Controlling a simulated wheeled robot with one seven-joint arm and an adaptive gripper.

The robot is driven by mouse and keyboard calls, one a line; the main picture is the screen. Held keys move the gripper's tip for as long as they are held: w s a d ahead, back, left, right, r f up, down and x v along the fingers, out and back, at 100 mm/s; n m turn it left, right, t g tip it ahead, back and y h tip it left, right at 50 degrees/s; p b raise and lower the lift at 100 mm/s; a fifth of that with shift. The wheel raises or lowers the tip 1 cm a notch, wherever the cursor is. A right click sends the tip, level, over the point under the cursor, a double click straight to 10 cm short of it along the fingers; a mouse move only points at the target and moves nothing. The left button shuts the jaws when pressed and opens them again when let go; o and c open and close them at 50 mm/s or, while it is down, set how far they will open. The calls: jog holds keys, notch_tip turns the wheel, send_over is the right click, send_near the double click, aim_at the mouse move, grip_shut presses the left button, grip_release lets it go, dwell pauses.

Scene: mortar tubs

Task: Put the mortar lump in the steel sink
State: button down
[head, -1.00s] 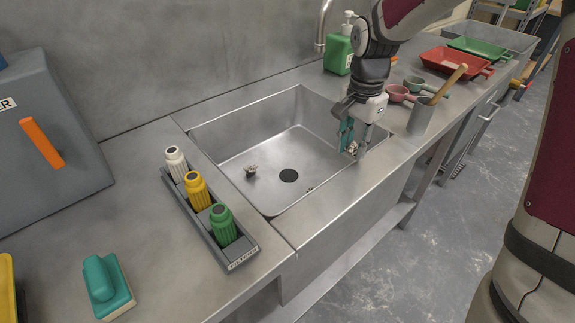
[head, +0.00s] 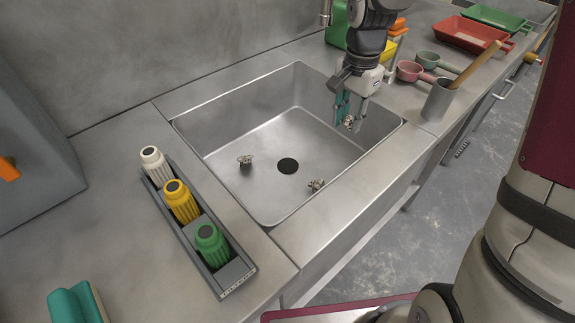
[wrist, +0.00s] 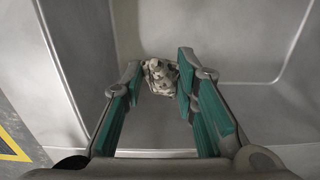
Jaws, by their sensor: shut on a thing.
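The steel sink (head: 225,135) is set into the counter, with a round dark drain in its floor. My gripper (head: 346,122) is over the right end of the basin, fingers pointing down. It is shut on a small grey mortar lump (head: 349,121). In the wrist view the lump (wrist: 160,74) sits between the teal finger pads. Two other lumps lie on the sink floor, one left of the drain (head: 245,160) and one near the front wall (head: 316,184).
A rack (head: 238,279) with white, yellow and green bottles stands left of the sink. A grey cup (head: 438,101) with a wooden handle, pink and green scoops (head: 410,70) and red and green trays (head: 470,33) are to the right. A teal-topped block (head: 75,305) lies front left.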

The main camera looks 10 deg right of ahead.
aim_at(346, 131)
notch_tip(346, 131, down, 4)
jog(key=shift+f+b, duration=0.1)
jog(key=shift+b, duration=0.8)
notch_tip(346, 131, down, 10)
jog(key=shift+r+b, duration=0.15)
jog(key=shift+b, duration=1.05)
jog(key=shift+f, duration=0.2)
jog(key=c, duration=1.3)
grip_release()
